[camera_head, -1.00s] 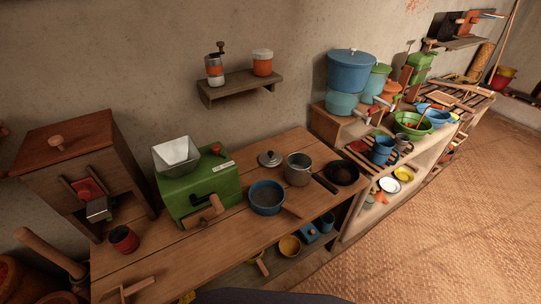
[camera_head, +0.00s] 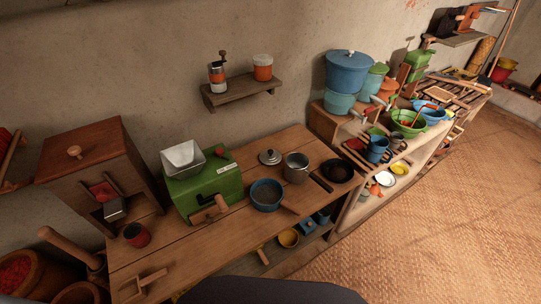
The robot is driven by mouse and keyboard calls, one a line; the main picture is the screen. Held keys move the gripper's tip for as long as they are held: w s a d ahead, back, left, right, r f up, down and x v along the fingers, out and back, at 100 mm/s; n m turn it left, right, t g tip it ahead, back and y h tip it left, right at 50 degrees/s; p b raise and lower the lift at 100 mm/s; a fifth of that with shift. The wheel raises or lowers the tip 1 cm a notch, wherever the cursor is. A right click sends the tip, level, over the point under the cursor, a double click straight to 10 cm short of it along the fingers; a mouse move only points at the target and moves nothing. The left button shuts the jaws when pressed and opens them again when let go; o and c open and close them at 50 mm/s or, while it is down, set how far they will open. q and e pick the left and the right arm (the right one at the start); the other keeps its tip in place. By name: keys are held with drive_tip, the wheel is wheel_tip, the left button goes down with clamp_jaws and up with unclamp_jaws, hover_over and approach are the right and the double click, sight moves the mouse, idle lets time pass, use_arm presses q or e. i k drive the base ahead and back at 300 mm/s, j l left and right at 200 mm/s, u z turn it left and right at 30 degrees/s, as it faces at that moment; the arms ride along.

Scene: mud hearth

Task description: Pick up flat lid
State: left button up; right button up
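A small flat grey metal lid (camera_head: 269,157) with a knob on top lies on the wooden table (camera_head: 190,257). It is behind the blue pan (camera_head: 267,194) and left of the grey saucepan (camera_head: 296,168). The green grinder box (camera_head: 205,190) with a white hopper stands to its left. Neither of my grippers shows in the head view. A dark rounded shape at the bottom edge hides part of the table front.
A dark frying pan (camera_head: 337,169) lies at the table's right end. A wall shelf (camera_head: 242,90) holds a grinder and jar. The woven floor (camera_head: 440,220) is clear at right.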

sight(269, 157)
drive_tip(key=i+l+u, duration=0.35)
drive_tip(key=l, duration=0.75)
drive_tip(key=i+l+u, duration=0.15)
drive_tip(key=l+u, duration=0.25)
drive_tip(key=l, duration=0.7)
drive_tip(key=l+u, duration=0.35)
drive_tip(key=l, duration=0.85)
drive_tip(key=k+l+u, duration=0.15)
drive_tip(key=l+u, duration=0.2)
drive_tip(key=l, duration=0.8)
